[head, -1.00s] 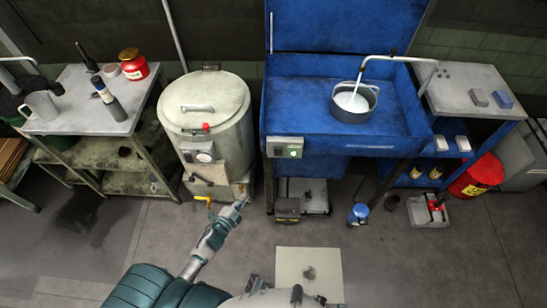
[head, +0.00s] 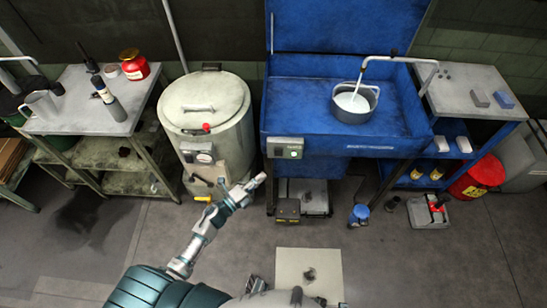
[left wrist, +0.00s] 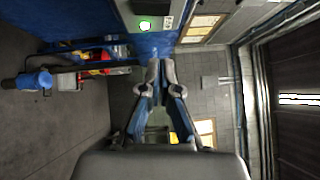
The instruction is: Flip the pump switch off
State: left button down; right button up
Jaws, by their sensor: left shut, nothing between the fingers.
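A grey switch box (head: 285,148) with a green light is fixed to the front of the blue wash station (head: 318,140), at its left end. In the left wrist view, part of the box (left wrist: 146,22) shows at the top edge with the green light lit. The position of the switch itself is too small to tell. My left gripper (head: 261,178) is shut and empty, just below and left of the box and apart from it. Its fingers (left wrist: 161,68) are together in the left wrist view. My right gripper is not seen.
A pale drum (head: 203,105) with a yellow-handled valve stands left of the box. A pot (head: 354,103) of white liquid sits in the blue basin under a spout. A blue container (head: 359,214) and a grey tray (head: 428,212) are on the floor. The floor in front is mostly clear.

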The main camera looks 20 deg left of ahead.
aim_at(280, 151)
pick_arm(q)
jog(key=w, duration=0.3)
jog(key=w+d, duration=0.1)
jog(key=w, duration=0.2)
jog(key=w+d+r, duration=0.1)
jog(key=w, duration=0.2)
jog(key=shift+w+d, duration=0.1)
jog(key=shift+w, duration=0.2)
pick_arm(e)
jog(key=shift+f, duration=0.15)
pick_arm(q)
jog(key=shift+w+r, duration=0.15)
jog(key=shift+w, duration=0.1)
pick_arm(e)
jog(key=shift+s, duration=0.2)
pick_arm(q)
jog(key=shift+s, duration=0.1)
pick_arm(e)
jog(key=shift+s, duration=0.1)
